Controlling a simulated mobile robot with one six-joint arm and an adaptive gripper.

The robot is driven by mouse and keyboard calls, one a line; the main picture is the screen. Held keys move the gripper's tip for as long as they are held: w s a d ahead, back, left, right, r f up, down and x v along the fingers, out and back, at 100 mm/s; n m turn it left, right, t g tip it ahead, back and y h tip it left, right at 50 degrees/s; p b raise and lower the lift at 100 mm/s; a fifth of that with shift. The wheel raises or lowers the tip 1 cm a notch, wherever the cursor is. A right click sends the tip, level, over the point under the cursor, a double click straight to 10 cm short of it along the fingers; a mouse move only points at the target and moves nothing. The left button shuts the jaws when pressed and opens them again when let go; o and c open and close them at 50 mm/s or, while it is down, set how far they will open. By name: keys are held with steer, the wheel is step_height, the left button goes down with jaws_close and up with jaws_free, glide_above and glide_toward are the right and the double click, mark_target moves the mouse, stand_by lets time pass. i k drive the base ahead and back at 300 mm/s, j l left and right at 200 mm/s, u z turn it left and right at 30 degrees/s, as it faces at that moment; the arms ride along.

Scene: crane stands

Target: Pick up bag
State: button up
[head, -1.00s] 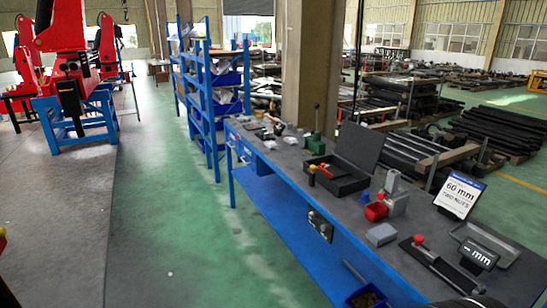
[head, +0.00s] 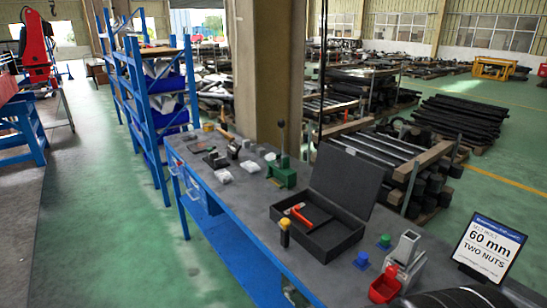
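Two small whitish packets that look like bags lie on the workbench toward its far end. One packet (head: 222,177) is nearer the bench's left edge, and the other packet (head: 251,166) lies a little behind it to the right. They are too small to tell for certain what they are. Pale, bag-like contents (head: 160,68) also show in the bins of the blue shelf. My gripper is not in view. A dark rounded shape cuts into the bottom right of the picture, and I cannot tell whether it is part of my arm.
The blue workbench (head: 235,232) also carries an open black case (head: 318,238), a green press (head: 283,173), a red bin (head: 385,284) and a "60 mm two nuts" sign (head: 489,248). A concrete column (head: 270,75) stands behind it. Green floor (head: 95,215) is clear at left.

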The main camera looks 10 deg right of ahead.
mark_target(271, 156)
steer(key=i+j+z, duration=0.1)
steer(key=i+j, duration=0.2)
steer(key=i+j+z, duration=0.1)
steer(key=i+j, duration=0.25)
steer(key=i+j+z, duration=0.1)
steer(key=i+j, duration=0.6)
steer(key=i+j+z, duration=0.15)
steer(key=i+j, duration=0.2)
steer(key=i+j+z, duration=0.1)
steer(key=i+j, duration=0.2)
steer(key=j, duration=0.15)
steer(key=i+j+z, duration=0.1)
steer(key=i+j, duration=0.15)
steer(key=j, duration=0.2)
steer(key=i+j+z, duration=0.1)
steer(key=i+j, duration=0.2)
steer(key=j, duration=0.15)
